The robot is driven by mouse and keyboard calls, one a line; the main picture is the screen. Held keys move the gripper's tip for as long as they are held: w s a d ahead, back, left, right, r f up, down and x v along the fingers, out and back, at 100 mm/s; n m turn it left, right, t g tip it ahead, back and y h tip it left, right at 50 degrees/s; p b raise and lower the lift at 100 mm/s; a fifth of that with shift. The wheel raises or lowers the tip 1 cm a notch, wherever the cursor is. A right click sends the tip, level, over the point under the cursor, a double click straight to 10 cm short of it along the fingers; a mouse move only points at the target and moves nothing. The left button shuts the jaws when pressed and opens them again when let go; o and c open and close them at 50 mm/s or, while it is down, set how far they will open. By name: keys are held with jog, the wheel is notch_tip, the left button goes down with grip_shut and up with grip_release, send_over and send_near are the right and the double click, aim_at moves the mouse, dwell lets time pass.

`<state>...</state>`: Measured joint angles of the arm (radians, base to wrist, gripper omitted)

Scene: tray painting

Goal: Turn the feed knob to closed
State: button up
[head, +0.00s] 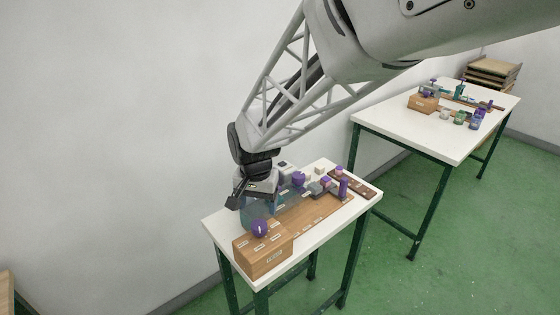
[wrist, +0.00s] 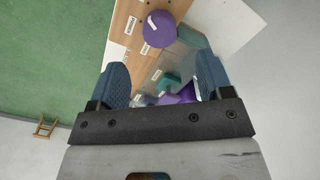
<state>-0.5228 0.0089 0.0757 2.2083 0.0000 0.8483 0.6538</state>
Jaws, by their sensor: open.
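A round purple knob (head: 260,228) with a white mark sits on the wooden box (head: 265,262) at the near end of the white table. It also shows in the wrist view (wrist: 158,30), beyond my fingertips, with small labels around it. The labels are too small to read, so I cannot tell its setting or confirm that it is the feed knob. My gripper (head: 255,199) is above and behind this knob, apart from it. In the wrist view my gripper (wrist: 162,75) is open, with nothing held between its blue fingers.
Another purple knob-like part (head: 298,179) and an upright purple piece (head: 343,187) stand further along the same table (head: 222,228). A clear panel stands close by my gripper. A second white table (head: 400,122) with similar items is at the back right.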

aim_at(259, 224)
jog(key=shift+f, duration=3.85)
jog(key=shift+c, duration=0.3)
jog(key=c, duration=0.9)
jog(key=shift+o, duration=0.2)
